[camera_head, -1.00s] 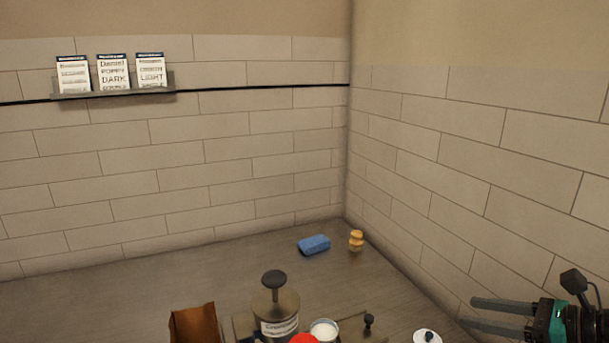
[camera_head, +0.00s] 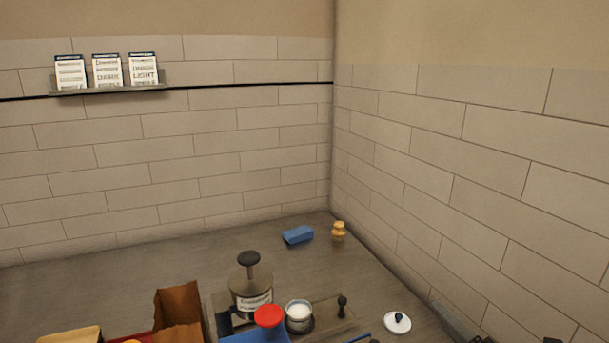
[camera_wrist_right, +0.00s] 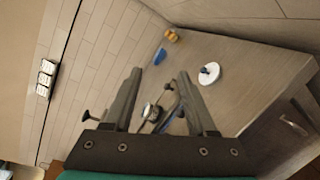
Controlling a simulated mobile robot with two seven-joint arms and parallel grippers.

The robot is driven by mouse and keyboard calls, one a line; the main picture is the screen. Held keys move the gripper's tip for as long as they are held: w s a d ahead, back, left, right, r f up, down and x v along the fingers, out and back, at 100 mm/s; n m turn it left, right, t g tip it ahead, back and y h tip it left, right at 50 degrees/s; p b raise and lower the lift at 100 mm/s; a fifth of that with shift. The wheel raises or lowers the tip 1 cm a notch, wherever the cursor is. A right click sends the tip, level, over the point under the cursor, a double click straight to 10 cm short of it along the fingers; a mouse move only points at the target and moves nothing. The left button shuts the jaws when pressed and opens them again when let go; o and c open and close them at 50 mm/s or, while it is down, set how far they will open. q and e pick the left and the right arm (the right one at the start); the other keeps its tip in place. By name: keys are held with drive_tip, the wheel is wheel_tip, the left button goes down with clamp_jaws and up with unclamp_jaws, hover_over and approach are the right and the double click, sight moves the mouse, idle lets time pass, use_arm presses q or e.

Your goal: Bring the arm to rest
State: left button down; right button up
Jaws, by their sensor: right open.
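My right gripper (camera_head: 455,322) shows only in part at the bottom right edge of the head view, low by the right wall. In the right wrist view its two dark fingers (camera_wrist_right: 160,80) stand apart with nothing held between them. Beyond the fingers is the counter with its objects, seen at a tilt. The rest of my right arm is mostly out of the head view. My left gripper is not in view.
A white lid (camera_head: 397,322) lies left of the gripper. A dark-knobbed canister (camera_head: 251,290), a white-filled cup (camera_head: 299,315), a red round thing (camera_head: 268,316) and a brown bag (camera_head: 178,315) stand leftward. A blue block (camera_head: 298,235) and yellow item (camera_head: 338,231) sit near the corner.

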drive_tip(key=s+a+f+m+g+h, duration=0.2)
drive_tip(key=s+f+m+g+h, duration=0.4)
drive_tip(key=s+f+m, duration=0.75)
drive_tip(key=s+a+m+g+y, duration=0.3)
drive_tip(key=s+a+m+g, duration=0.4)
drive_tip(key=s+m, duration=0.45)
wheel_tip(320, 180, down, 29)
drive_tip(key=s+n+g+b, duration=0.1)
drive_tip(key=s+b, duration=0.2)
drive_tip(key=b, duration=0.3)
use_arm(q)
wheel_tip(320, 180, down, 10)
drive_tip(key=b, duration=0.4)
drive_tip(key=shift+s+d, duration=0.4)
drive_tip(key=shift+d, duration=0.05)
use_arm(e)
drive_tip(key=s+d+f+g, duration=0.1)
drive_tip(key=s+d+f, duration=0.1)
drive_tip(key=s+f, duration=1.2)
wheel_tip(320, 180, down, 3)
drive_tip(key=shift+s+d+r+h, duration=0.1)
drive_tip(key=shift+s+d+h, duration=0.2)
drive_tip(key=shift+h, duration=0.1)
